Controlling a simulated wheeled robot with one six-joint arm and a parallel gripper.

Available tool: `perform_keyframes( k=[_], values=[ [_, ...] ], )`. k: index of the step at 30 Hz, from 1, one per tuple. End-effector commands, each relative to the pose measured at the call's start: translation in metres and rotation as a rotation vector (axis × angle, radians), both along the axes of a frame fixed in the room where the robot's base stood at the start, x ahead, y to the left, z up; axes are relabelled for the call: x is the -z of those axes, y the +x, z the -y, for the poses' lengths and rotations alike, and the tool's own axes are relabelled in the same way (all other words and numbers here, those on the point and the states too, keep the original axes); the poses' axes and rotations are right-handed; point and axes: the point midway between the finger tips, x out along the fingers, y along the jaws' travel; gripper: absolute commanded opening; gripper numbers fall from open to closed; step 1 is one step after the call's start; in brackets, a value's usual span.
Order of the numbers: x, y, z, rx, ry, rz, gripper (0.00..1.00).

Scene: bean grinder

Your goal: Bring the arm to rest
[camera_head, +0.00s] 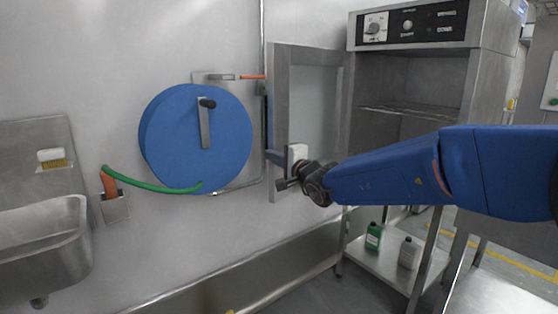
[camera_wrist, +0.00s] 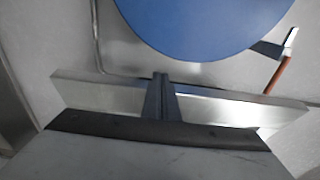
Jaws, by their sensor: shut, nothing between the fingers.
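My gripper (camera_head: 283,185) is at the end of my blue arm, which reaches in from the right in the head view. It appears in front of the lower part of the open cabinet door (camera_head: 280,95). Whether it touches the door cannot be told. In the wrist view my gripper's dark fingers (camera_wrist: 160,82) are together and hold nothing. A metal bar lies across that view behind the fingers, with the blue hose reel (camera_wrist: 205,22) beyond it.
The blue hose reel (camera_head: 195,140) with a green hose is on the wall. A steel sink (camera_head: 45,245) stands left. The open steel cabinet (camera_head: 410,85) is behind my arm. Green (camera_head: 374,237) and white (camera_head: 408,253) bottles stand on a low shelf.

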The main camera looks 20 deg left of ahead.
Motion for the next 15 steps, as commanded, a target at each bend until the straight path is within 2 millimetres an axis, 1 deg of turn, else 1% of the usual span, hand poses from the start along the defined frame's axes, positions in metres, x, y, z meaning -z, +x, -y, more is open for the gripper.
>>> perform_keyframes(
  k=[1, 6, 15],
  values=[
    [-0.001, -0.006, 0.007, 0.001, 0.0, 0.0, 0.0],
    [0.0, -0.017, 0.022, 0.0, -0.001, -0.001, 0.0],
    [-0.001, -0.023, 0.031, -0.002, -0.004, 0.003, 0.0]
  ],
)
